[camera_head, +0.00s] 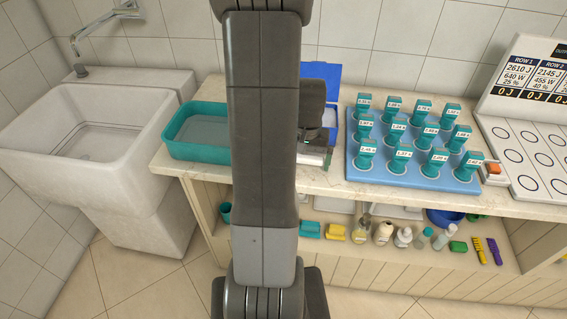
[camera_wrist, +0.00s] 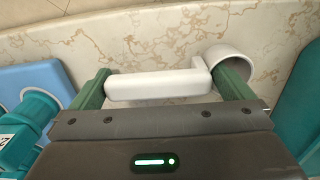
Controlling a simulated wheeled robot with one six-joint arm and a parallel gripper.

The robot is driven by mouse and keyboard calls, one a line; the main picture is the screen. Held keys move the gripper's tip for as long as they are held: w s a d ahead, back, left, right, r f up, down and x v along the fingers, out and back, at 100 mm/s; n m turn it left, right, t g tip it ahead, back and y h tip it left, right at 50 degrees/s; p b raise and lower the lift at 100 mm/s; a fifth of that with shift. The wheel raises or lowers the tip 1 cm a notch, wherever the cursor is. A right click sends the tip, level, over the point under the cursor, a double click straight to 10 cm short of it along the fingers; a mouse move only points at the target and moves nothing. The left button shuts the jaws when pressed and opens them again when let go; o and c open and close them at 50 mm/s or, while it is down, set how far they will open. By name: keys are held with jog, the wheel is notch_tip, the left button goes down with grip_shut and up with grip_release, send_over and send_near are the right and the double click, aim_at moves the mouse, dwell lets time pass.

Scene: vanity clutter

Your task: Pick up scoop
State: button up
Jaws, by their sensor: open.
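The scoop (camera_wrist: 158,85) is white, with a straight thick handle and a round cup (camera_wrist: 233,62) at its right end in the wrist view. My gripper (camera_wrist: 162,80) is open, with its green fingers spread around the handle. The left finger is beside the handle's far end. The right finger is at the cup end and covers part of the cup. Whether either finger touches the scoop I cannot tell.
A blue rack (camera_head: 352,172) with several teal-capped, labelled pieces stands right of my arm. A teal tray (camera_head: 180,152) is to the left, beside a white sink (camera_head: 150,105). A panel with printed circles (camera_head: 535,135) stands far right. Bottles and small items fill the shelf below.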

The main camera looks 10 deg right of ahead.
aim_at(305, 156)
jog(key=c, duration=0.8)
jog(key=shift+r, duration=0.1)
notch_tip(305, 156, up, 10)
jog(key=shift+f, duration=0.1)
